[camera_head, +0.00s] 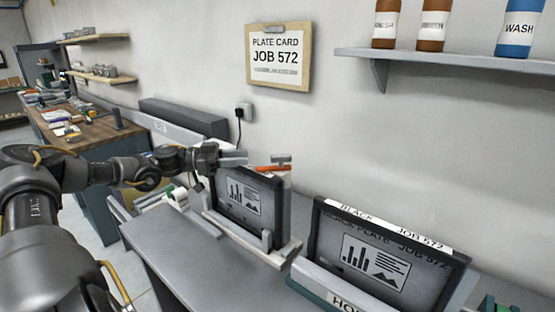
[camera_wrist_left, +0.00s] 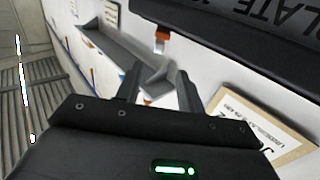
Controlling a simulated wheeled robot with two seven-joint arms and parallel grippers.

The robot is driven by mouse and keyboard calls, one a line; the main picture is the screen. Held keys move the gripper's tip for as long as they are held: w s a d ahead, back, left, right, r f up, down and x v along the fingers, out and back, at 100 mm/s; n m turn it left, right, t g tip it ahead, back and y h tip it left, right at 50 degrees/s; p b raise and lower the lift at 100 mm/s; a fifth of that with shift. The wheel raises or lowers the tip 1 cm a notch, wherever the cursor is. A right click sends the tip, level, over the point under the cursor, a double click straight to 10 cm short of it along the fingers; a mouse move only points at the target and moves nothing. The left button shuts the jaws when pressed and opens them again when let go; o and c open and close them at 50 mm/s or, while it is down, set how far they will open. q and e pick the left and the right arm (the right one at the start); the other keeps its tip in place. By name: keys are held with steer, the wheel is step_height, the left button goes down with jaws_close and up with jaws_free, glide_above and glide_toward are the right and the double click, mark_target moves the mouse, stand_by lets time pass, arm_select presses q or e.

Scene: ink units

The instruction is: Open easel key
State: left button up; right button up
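My left gripper (camera_head: 236,158) is at the plate's top left edge, beside the orange bar. A dark lettered plate (camera_wrist_left: 230,32) is close above. My right gripper is not in view.
A second plate marked JOB 572 (camera_head: 385,255) stands at the right. A plate card (camera_head: 279,57) hangs on the wall. A shelf (camera_head: 450,62) with bottles is at the upper right. The grey bench top (camera_head: 180,255) is clear at the front left.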

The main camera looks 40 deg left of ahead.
mark_target(275, 156)
arm_select(q)
steer(key=p+x, duration=0.4)
steer(key=x, duration=0.5)
steer(key=shift+d+r, duration=0.2)
steer(key=shift+d, duration=0.05)
steer(key=shift+w+d+f+p, duration=0.15)
steer(key=shift+w+d+p, duration=0.2)
steer(key=shift+w, duration=0.1)
steer(key=shift+c, duration=0.5)
jaws_close()
